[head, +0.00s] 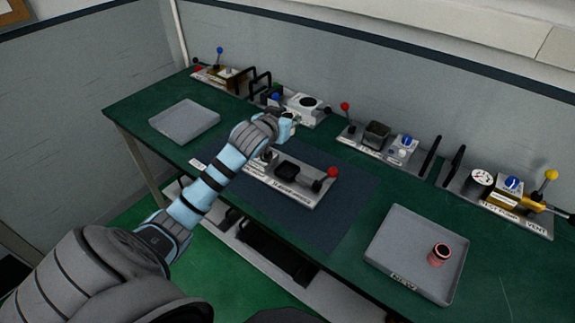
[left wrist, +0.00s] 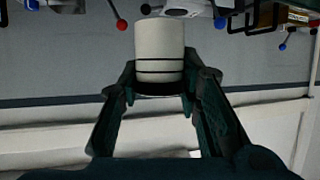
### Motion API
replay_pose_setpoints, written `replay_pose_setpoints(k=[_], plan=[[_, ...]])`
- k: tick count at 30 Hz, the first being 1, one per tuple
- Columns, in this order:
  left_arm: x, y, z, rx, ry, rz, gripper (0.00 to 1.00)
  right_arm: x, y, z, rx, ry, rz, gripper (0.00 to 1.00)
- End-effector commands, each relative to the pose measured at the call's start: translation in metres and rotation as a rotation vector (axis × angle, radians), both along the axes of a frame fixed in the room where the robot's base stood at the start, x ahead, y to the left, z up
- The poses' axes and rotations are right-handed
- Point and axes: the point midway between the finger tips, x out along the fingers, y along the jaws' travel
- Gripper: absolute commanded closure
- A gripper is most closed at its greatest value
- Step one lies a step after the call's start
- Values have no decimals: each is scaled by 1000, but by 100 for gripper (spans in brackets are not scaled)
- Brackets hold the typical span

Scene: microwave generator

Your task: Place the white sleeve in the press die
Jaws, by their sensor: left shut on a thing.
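My left gripper (head: 284,126) is shut on the white sleeve (left wrist: 159,42), a pale cylinder that stands between the two fingertips in the left wrist view (left wrist: 160,80). Two dark lines cross the sleeve near the fingers. In the head view the hand largely hides the sleeve. The press (head: 310,192) is a grey plate on the dark blue mat, with a dark square block that looks like the die (head: 287,171) and a red-knobbed lever (head: 333,172). The gripper is above and behind the press, apart from the die. My right gripper is not in view.
Behind the hand stands a grey fixture with a round dark opening (head: 308,102). More lever fixtures line the back (head: 377,134), (head: 512,200). An empty grey tray (head: 185,121) is at left. A front-right tray (head: 390,245) holds a reddish part (head: 438,254). The mat (head: 345,215) has clear room.

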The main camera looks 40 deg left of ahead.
Motion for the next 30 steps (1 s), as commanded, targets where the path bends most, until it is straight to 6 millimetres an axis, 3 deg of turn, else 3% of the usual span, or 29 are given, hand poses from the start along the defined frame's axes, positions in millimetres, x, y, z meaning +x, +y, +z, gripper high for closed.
replay_pose_setpoints(k=[1,6,16,19,30], plan=[[-1,0,-24,-2,8,1,98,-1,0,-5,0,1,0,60],[-1,-1,-89,-1,6,-1,98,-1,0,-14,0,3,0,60],[-1,0,-151,2,2,-3,98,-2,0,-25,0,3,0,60],[-1,0,-163,2,0,-4,98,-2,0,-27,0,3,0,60],[-1,0,-167,2,1,-4,98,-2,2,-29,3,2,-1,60]])
